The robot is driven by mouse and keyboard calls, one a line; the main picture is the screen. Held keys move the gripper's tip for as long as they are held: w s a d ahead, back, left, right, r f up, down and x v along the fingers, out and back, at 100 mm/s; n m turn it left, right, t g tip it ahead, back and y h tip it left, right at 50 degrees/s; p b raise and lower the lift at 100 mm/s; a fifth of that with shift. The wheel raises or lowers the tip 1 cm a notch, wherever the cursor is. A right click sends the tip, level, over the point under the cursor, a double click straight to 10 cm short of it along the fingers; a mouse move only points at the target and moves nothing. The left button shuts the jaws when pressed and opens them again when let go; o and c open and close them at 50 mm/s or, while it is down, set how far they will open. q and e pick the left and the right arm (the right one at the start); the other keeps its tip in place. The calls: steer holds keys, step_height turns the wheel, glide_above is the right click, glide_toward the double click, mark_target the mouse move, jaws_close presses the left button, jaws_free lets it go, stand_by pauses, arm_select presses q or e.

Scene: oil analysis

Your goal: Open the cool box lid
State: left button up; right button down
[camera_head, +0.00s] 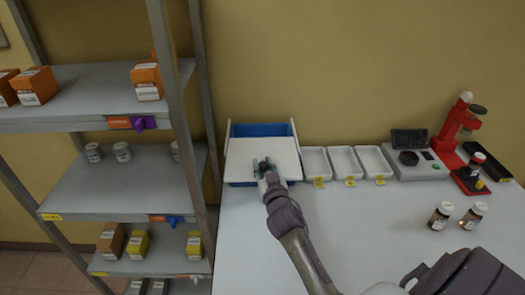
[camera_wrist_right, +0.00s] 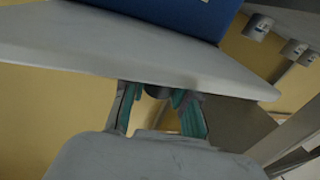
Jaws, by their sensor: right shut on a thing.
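The cool box (camera_head: 240,181) is blue with a white lid (camera_head: 246,152) and stands on the white table beside the shelf. The lid appears raised and tilted, and the blue inner wall shows behind its far edge. My right gripper (camera_head: 263,164) is at the lid's front part, shut on the lid. In the right wrist view my right gripper (camera_wrist_right: 160,92) meets the edge of the white lid (camera_wrist_right: 150,55), with part of the blue box (camera_wrist_right: 175,15) beyond it. The fingertips are partly hidden by the lid. My left gripper is not in view.
Three white trays (camera_head: 317,149) with yellow tags stand right of the box. A scale (camera_head: 411,160), a red microscope-like device (camera_head: 452,130) and two brown bottles (camera_head: 440,215) are farther right. A metal shelf (camera_head: 105,190) stands close on the left. The table's front middle is clear.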

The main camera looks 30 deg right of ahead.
steer(key=shift+a+v, duration=0.2)
steer(key=shift+v, duration=0.65)
steer(key=shift+a+v, duration=0.15)
steer(key=shift+v, duration=0.65)
steer(key=shift+w, duration=0.15)
steer(key=c, duration=0.9)
jaws_free()
steer(key=shift+o, duration=0.2)
steer(key=v, duration=0.7)
steer(key=shift+s, duration=0.25)
steer(key=shift+a, duration=0.1)
